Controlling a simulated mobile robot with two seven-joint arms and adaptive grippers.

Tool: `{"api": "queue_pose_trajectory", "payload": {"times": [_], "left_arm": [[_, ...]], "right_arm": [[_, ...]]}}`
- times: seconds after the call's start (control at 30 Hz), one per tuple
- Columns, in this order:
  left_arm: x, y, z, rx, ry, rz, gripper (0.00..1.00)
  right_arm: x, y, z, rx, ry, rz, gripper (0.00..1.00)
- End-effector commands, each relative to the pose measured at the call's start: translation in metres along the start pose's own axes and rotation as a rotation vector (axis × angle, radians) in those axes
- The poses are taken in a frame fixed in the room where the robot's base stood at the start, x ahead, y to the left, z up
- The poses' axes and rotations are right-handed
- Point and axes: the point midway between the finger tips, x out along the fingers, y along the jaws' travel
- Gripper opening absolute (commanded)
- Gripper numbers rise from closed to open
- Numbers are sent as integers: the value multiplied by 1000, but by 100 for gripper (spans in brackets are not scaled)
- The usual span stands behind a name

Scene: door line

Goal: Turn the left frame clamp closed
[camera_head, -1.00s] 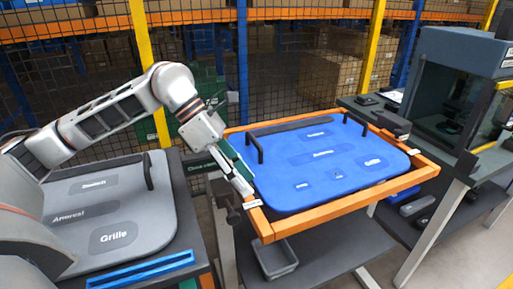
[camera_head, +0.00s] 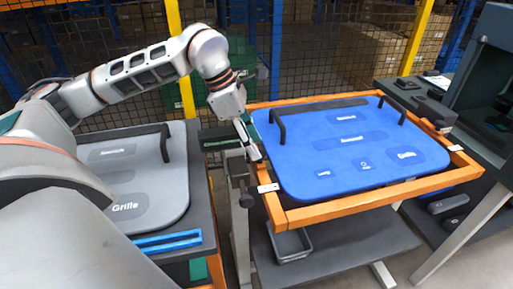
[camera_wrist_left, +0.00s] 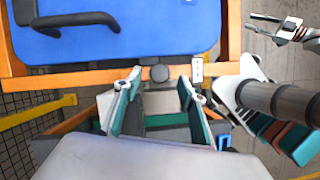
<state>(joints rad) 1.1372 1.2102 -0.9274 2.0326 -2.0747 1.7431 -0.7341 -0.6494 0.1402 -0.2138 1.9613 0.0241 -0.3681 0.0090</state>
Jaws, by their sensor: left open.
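The blue panel (camera_head: 345,148) lies in an orange frame (camera_head: 335,204). A dark round knob (camera_head: 246,200), probably the left frame clamp, is at the frame's left side, near a white label. In the left wrist view a dark round knob (camera_wrist_left: 159,73) shows at the orange rail, in line with the gap between my fingers. My left gripper (camera_head: 256,153) is at the left rail, above and behind the knob in the head view. Its fingers (camera_wrist_left: 160,92) are apart with nothing gripped.
A grey panel (camera_head: 150,185) lies on a table at left, with a blue bar (camera_head: 167,243) before it. A dark block (camera_head: 437,113) sits on the frame's right rail. A grey bin (camera_head: 290,246) stands below. Wire fencing and shelving run behind.

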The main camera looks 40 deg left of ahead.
Motion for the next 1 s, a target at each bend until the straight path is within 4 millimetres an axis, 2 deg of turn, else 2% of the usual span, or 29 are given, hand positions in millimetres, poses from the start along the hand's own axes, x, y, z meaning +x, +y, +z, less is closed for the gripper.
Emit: {"api": "queue_pose_trajectory", "payload": {"times": [0.2, 0.53, 0.7, 1.0], "left_arm": [[19, 0, 0, -2, 0, 0, 41], [21, 0, 0, -1, -1, 1, 41], [21, 0, 0, -1, -1, 0, 0], [19, 1, -2, 13, -1, -6, 0]], "right_arm": [[0, 1, -4, 0, 7, 2, 28], [1, 1, -1, 1, 3, 2, 28], [1, 1, 2, 0, -1, 2, 28], [0, 1, 0, 0, -1, 2, 28]]}}
